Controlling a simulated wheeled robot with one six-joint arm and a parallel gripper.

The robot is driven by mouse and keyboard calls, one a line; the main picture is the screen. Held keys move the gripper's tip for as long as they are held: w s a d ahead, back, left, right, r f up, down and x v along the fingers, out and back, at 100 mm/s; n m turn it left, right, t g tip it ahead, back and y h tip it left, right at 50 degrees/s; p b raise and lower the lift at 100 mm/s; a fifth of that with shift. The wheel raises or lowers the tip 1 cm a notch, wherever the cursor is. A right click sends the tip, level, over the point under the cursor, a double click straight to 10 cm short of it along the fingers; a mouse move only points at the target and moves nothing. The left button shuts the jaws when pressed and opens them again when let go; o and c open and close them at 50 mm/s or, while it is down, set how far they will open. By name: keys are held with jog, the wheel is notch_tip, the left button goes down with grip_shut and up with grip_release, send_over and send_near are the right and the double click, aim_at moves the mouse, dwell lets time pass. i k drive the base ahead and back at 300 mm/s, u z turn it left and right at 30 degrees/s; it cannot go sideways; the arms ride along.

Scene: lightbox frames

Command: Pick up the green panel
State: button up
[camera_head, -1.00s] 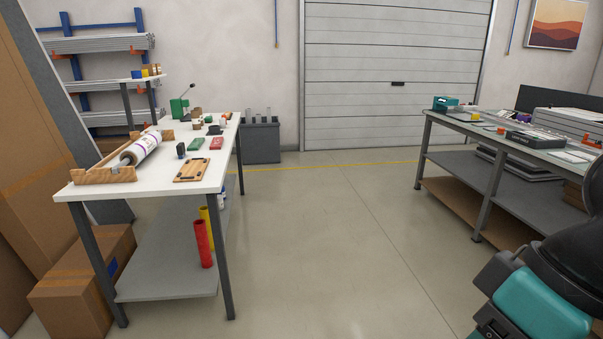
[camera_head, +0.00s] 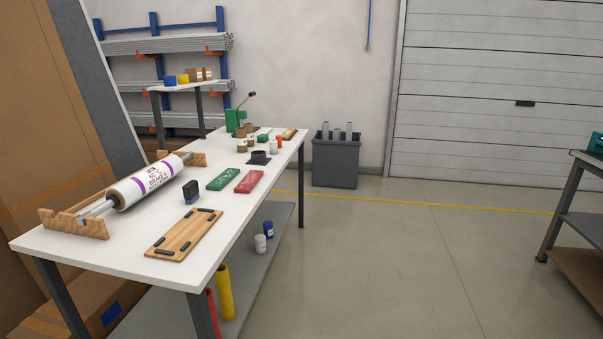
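The green panel (camera_head: 223,179) is a flat green bar with small white marks. It lies on the white table (camera_head: 110,249), near the middle. A similar red panel (camera_head: 250,181) lies just to its right, close beside it. A dark block with a blue base (camera_head: 190,192) stands to its left. My gripper is not in view, so its state and place are hidden.
A wooden board with black strips (camera_head: 184,234) lies near the table's front right. A large roll on a wooden stand (camera_head: 148,181) sits at the left. Small items and a green press (camera_head: 235,119) stand farther back. A grey bin (camera_head: 335,160) stands beyond the table. Floor to the right is open.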

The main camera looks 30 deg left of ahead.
aim_at(222, 179)
jog(key=u, duration=0.35)
jog(key=i, duration=2.05)
jog(key=u, duration=1.4)
jog(key=i, duration=1.6)
jog(key=u, duration=0.65)
